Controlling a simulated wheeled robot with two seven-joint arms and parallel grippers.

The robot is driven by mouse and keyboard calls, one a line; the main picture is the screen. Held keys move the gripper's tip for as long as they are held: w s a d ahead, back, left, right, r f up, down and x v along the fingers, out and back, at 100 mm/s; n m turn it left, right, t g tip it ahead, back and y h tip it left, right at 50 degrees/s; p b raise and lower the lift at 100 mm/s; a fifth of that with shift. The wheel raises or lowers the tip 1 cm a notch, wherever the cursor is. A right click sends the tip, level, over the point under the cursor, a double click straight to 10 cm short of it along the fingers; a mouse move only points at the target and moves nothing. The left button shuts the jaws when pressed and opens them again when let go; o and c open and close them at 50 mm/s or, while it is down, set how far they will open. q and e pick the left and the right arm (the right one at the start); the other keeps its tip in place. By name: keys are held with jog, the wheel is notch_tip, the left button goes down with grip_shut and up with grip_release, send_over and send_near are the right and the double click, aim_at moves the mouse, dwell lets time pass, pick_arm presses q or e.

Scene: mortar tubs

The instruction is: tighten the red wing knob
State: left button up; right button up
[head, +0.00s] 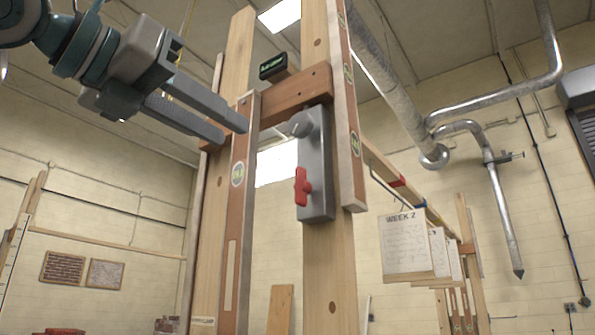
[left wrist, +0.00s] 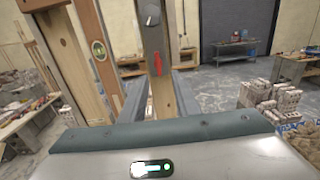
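The red wing knob (head: 302,187) sits on the lower part of a grey upright box (head: 317,160) fixed to a wooden post. In the head view its wings stand about upright. It also shows in the left wrist view (left wrist: 158,63), beyond and between my finger tips. My left gripper (head: 233,132) is open and empty, up and to the left of the knob and apart from it. A spread gap between its two fingers shows in the left wrist view (left wrist: 160,97). My right gripper is not in view.
A grey round knob (head: 299,127) sits higher on the same box. A wooden level (head: 240,165) hangs left of the box, and another (head: 346,110) hangs right of it. A wooden crossbar (head: 295,92) runs above. A paper sheet (head: 408,243) hangs at right.

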aim_at(297, 170)
pick_arm(q)
jog(key=shift+s+a+r+t, duration=0.2)
jog(key=shift+a+r+t, duration=0.1)
jog(key=shift+a, duration=0.05)
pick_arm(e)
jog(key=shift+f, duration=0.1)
